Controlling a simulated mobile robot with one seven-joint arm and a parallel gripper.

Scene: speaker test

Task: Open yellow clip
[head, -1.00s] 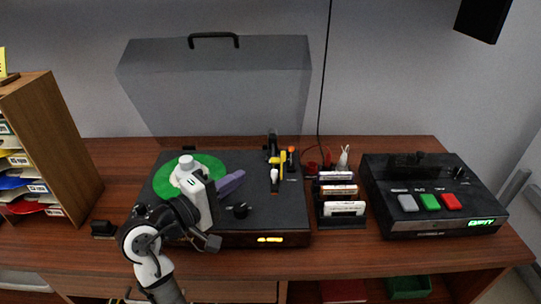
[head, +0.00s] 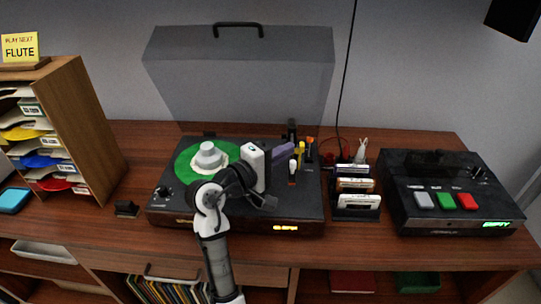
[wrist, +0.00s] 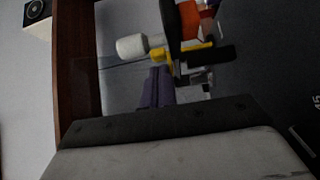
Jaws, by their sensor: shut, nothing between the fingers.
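The yellow clip (head: 301,149) is at the tonearm on the right side of the turntable (head: 310,205). In the wrist view, yellow parts (wrist: 162,55) show just beyond my fingertips, next to a white cylinder (wrist: 132,46) and dark tonearm parts. My gripper (head: 293,146) has purple fingers, shut and empty. Its tips are close to the clip, on its left in the head view; in the wrist view (wrist: 158,69) the tips overlap the yellow parts. I cannot tell whether they touch. Whether the clip is open is too small to see.
The turntable's clear lid (head: 240,75) stands raised behind. A green record (head: 190,163) lies on the platter. A rack of cartridges (head: 356,185) and a black button box (head: 450,215) stand to the right. A wooden sorter (head: 90,120) stands left. Bare wood lies before the turntable.

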